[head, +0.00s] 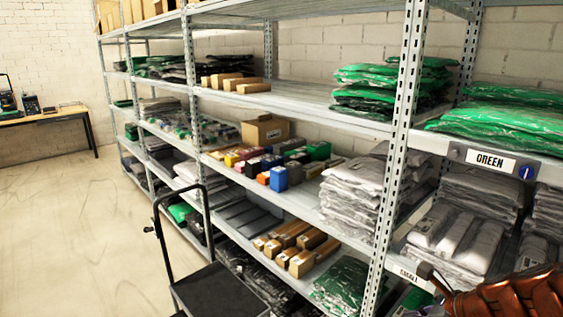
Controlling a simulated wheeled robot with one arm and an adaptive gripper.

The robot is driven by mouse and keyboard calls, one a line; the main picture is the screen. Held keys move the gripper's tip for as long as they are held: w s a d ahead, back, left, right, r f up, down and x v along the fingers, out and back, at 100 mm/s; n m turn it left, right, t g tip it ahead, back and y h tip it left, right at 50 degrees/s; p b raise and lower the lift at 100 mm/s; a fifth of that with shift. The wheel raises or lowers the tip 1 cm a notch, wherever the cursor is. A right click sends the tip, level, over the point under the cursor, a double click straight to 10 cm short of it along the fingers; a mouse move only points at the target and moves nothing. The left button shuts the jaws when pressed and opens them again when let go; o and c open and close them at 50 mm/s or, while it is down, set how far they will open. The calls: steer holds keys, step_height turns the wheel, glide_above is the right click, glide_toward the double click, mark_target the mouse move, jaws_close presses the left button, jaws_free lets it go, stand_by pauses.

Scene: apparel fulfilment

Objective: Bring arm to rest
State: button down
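An orange-brown ribbed part (505,297), which looks like a piece of my arm, shows at the bottom right corner. It is in front of the lower right shelves. My gripper cannot be made out in this view, so its fingers and anything in them are hidden.
Metal shelving (400,110) runs along the right and back, with green bagged garments (500,120), grey bagged garments (350,200) and small boxes (280,175). A dark trolley (222,292) with an upright handle stands before it. A wooden table (50,116) is far left. Open floor (70,220) lies left.

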steer(key=s+a+n+g, duration=0.5)
steer(key=s+a+n, duration=0.3)
steer(key=a+n, duration=0.5)
steer(key=s+d+r+n+g+h, duration=0.1)
steer(key=s+n+g+h, duration=0.2)
steer(key=s+n, duration=1)
steer(key=shift+s+n+g+h, duration=0.3)
steer(key=shift+s+n+h, duration=0.1)
steer(key=shift+n, duration=0.5)
